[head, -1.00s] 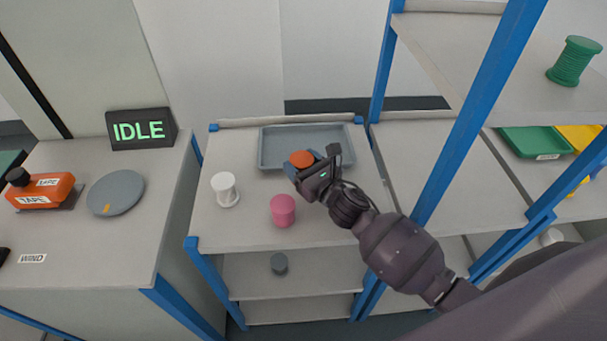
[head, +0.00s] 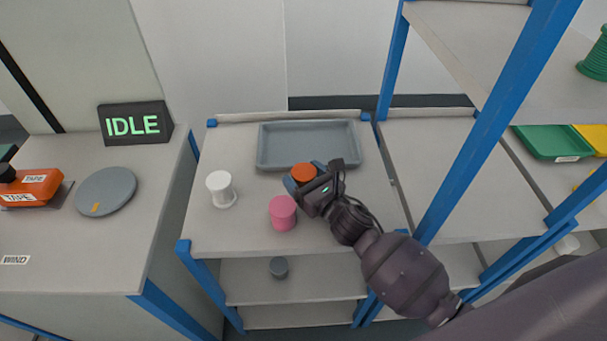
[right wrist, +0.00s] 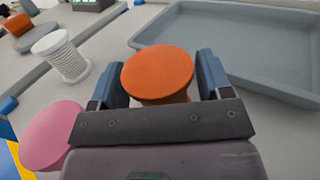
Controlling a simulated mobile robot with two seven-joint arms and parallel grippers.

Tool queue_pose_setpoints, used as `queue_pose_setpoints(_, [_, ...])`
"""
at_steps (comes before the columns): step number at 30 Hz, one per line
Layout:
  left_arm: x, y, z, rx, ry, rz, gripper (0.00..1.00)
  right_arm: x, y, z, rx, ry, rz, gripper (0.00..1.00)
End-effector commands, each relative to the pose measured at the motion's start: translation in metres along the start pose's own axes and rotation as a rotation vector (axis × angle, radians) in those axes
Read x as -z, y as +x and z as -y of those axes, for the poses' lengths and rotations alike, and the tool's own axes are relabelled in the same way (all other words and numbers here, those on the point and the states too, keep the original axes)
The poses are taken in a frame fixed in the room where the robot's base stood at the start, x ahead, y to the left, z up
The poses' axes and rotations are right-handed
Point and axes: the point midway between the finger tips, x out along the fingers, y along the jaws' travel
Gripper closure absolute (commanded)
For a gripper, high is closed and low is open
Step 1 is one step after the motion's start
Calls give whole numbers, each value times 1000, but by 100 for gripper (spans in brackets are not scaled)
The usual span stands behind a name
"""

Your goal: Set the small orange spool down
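The small orange spool (head: 303,173) is upright between the fingers of my right gripper (head: 304,178), just in front of the grey tray. In the right wrist view, its round orange top (right wrist: 158,72) and part of its core show between the two blue fingers (right wrist: 162,82). The fingers stand at either side of the spool, with a narrow gap visible on the right, so the gripper looks open around it. The spool's base is hidden, so its contact with the table (head: 240,238) cannot be seen. My left gripper is not in view.
A pink spool (head: 283,212) stands close to the left of my right gripper. A white spool (head: 221,188) stands further left. The empty grey tray (head: 265,147) lies behind. A blue shelf post (head: 460,165) rises to the right of my arm.

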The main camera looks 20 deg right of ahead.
Motion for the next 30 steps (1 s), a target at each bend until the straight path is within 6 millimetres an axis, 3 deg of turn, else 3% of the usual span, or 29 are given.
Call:
queue_pose_setpoints(3, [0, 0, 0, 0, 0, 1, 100, -1, 0, 0, 0, 0, 1, 15])
queue_pose_setpoints(14, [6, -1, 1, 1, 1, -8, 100, -5, -2, 0, 0, -2, 1, 15])
queue_pose_setpoints(30, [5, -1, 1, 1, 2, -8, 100, -3, -89, 0, 1, -1, -2, 15])
